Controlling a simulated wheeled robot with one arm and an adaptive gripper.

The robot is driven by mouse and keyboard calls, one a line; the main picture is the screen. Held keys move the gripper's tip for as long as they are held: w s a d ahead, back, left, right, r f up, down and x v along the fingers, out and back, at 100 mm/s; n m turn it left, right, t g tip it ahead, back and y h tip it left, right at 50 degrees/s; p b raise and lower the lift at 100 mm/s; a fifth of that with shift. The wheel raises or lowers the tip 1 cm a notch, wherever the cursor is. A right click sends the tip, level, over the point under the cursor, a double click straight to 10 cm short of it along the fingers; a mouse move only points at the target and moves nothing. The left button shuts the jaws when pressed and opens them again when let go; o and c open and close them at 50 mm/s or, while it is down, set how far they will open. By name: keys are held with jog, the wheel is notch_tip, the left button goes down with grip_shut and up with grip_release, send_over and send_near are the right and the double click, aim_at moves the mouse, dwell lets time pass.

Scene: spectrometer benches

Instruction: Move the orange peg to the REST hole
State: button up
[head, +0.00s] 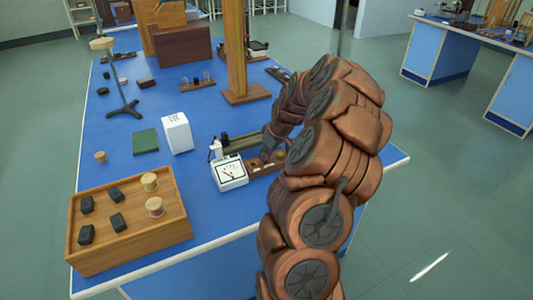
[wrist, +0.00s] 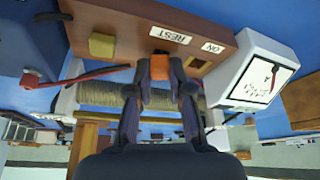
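The orange peg (wrist: 159,67) is between my two fingertips (wrist: 160,74) in the wrist view, with a finger against each side. It is upright at the REST label (wrist: 168,35) of the brown wooden board (wrist: 130,20). I cannot tell whether its lower end is in the REST hole or just above it. An empty dark square hole (wrist: 195,63) shows beside the ON label (wrist: 212,47). In the head view my gripper (head: 268,150) is low over the board (head: 262,168), and my arm hides the peg.
A white meter (head: 230,172) stands close beside the board; it also shows in the wrist view (wrist: 258,70). A yellow block (wrist: 101,45) and a rope-wound coil (wrist: 110,93) are near my fingers. A wooden tray (head: 165,235) holds several pieces. Blue tabletop is free at front centre.

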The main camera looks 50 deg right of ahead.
jog(key=o, duration=0.5)
jog(key=shift+o, duration=0.2)
jog(key=shift+r, duration=0.1)
jog(key=v, duration=1.2)
jog(key=s+a+r+n+g+y, duration=0.1)
jog(key=s+a+r, duration=0.1)
jog(key=a, duration=1.1)
jog(key=s+a+r+n+g, duration=0.1)
jog(key=a+r+g, duration=0.1)
jog(key=a, duration=1.1)
jog(key=s+a+m+g, duration=0.1)
jog(key=s+a, duration=0.3)
jog(key=s, duration=0.3)
jog(key=s+a+f+g+p, duration=0.1)
jog(key=s+a, duration=0.2)
jog(key=s, duration=0.4)
jog(key=s+a+f+m+g+h, duration=0.1)
jog(key=s+a, duration=0.3)
jog(key=s, duration=0.4)
jog(key=shift+a+f+m, duration=0.2)
jog(key=shift+a+m, duration=0.1)
jog(key=shift+a, duration=0.05)
